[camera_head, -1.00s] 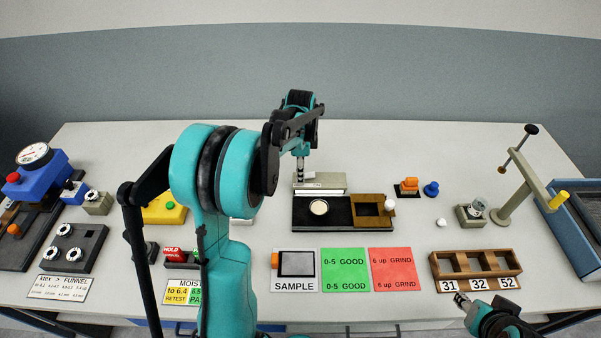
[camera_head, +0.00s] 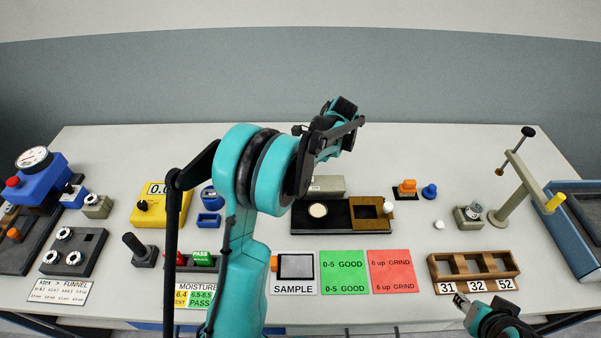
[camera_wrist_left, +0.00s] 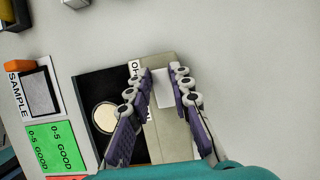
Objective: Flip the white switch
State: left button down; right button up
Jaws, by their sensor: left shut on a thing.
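A long beige-grey box (camera_head: 328,186) stands behind the black plate; in the wrist view it (camera_wrist_left: 174,140) carries a partly hidden label with letters starting "O". The white switch (camera_wrist_left: 162,90) shows there as a pale upright rectangle between the fingers. My left gripper (camera_wrist_left: 161,88) is over the box, its two fingers closed on either side of the white switch. In the head view my left arm hides the fingers and the switch. My right gripper (camera_head: 461,300) is at the lower right, in front of the wooden rack, too small to tell its opening.
A black plate (camera_head: 340,228) with a round pale disc (camera_head: 318,210) lies in front of the box. A SAMPLE pad (camera_head: 293,287), a green card (camera_head: 344,273) and a red card (camera_head: 391,271) lie nearer. A wooden rack (camera_head: 474,267) and stand (camera_head: 516,182) are right.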

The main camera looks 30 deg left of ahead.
pick_arm(q)
jog(key=shift+d+y, duration=0.1)
jog(key=shift+y, duration=0.2)
jog(key=c, duration=1.4)
grip_release()
jog(key=shift+o, duration=0.2)
jog(key=shift+r, duration=0.1)
jog(key=v, duration=1.2)
jog(key=shift+w, duration=0.25)
